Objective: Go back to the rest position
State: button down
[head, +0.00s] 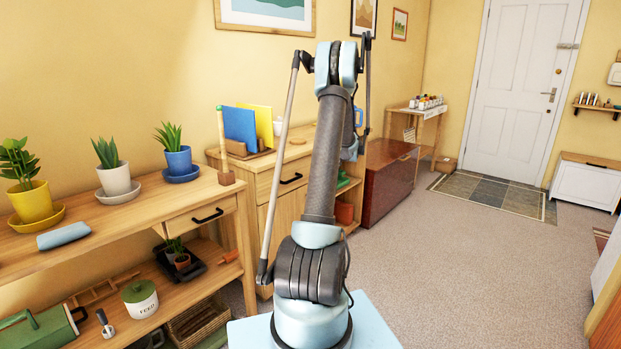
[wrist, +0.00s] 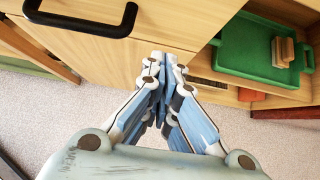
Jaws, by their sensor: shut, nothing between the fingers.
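My gripper (wrist: 166,62) shows in the wrist view with its fingers together, shut and empty. It points at the wooden cabinet (wrist: 190,20), near a door below a black handle (wrist: 82,18). In the head view my arm stands upright in the middle and leans slightly right at its top. My gripper's fingers are hidden there behind the arm.
A plant bench (head: 145,205) with potted plants stands at the left, beside the cabinet (head: 270,172). A green tray (wrist: 258,56) holding a wooden block sits on a cabinet shelf. A dark red chest (head: 388,180) stands beyond. Grey carpet (head: 470,270) lies clear at the right.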

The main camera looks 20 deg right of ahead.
jog(key=v, duration=0.6)
jog(key=s+a+r+n+g, duration=0.1)
jog(key=s+a+r+n, duration=0.2)
jog(key=s+a+n, duration=0.35)
jog(key=s+a+r+n+g+h, duration=0.1)
jog(key=s+a+r+n+g, duration=0.15)
jog(key=s+a, duration=0.6)
jog(key=s+a+r+n, duration=0.3)
jog(key=s+a+n, duration=0.2)
jog(key=s+a, duration=0.3)
jog(key=s+a+f+n+g+h, duration=0.1)
jog(key=s+a+n, duration=0.3)
jog(key=s, duration=0.4)
jog(key=s+a+f+n+g+h, duration=0.1)
jog(key=s+a+n, duration=0.25)
jog(key=s, duration=0.35)
jog(key=s+f+n+h, duration=0.1)
jog(key=s+f+n, duration=0.7)
jog(key=s, duration=0.6)
jog(key=shift+f+h, duration=0.2)
jog(key=shift+h, duration=0.1)
jog(key=shift+w+n, duration=0.1)
jog(key=shift+n, duration=0.15)
jog(key=shift+w+f, duration=0.2)
jog(key=shift+w, duration=0.25)
